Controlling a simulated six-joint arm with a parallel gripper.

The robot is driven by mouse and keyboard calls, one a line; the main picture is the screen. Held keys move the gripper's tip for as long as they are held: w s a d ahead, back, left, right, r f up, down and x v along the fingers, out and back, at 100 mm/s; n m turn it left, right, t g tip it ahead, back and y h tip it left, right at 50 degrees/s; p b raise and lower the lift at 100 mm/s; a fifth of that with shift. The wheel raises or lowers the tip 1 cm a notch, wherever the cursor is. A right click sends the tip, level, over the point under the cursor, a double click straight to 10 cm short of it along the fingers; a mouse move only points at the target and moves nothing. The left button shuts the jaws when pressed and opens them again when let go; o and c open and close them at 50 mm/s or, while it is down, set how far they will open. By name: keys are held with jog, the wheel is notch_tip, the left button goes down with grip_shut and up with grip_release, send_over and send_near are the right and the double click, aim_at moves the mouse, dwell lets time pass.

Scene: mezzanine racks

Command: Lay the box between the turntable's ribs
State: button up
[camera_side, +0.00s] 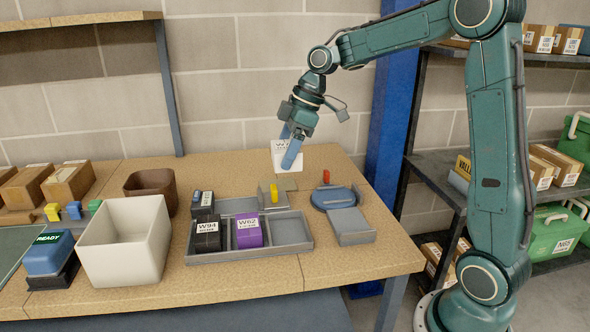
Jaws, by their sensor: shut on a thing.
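My gripper (290,146) is above the back right part of the table, with its blue fingers pointing down. It is shut on a white box (278,158) with a dark label beginning with W; one finger hides part of the box. The box is held in the air, clear of the table as far as I can tell. A round blue turntable (333,198) sits below and to the right of the box. Its ribs are too small to make out clearly.
A grey divided tray (281,254) holds a black box (208,234) and a purple box (249,231). A grey fixture (352,227) lies in front of the turntable. A red upright piece (326,177) stands behind it. A white bin (125,241) stands left.

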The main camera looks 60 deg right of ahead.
jog(key=d+f+m+h, duration=0.2)
jog(key=d+f+m, duration=0.2)
jog(key=d+m, duration=0.2)
jog(key=s+d+f+m+h, duration=0.1)
jog(key=d+f+m+h, duration=0.1)
jog(key=d+m, duration=0.4)
jog(key=s+d+f+m+h, duration=0.1)
jog(key=d+f+m+h, duration=0.1)
jog(key=d+f+m, duration=0.3)
jog(key=d, duration=0.3)
jog(key=shift+d+f+m, duration=0.35)
jog(key=shift+d+m, duration=0.05)
jog(key=shift+s+f, duration=0.1)
jog(key=shift+f, duration=2.85)
jog(key=shift+f, duration=0.4)
jog(key=o, duration=1.1)
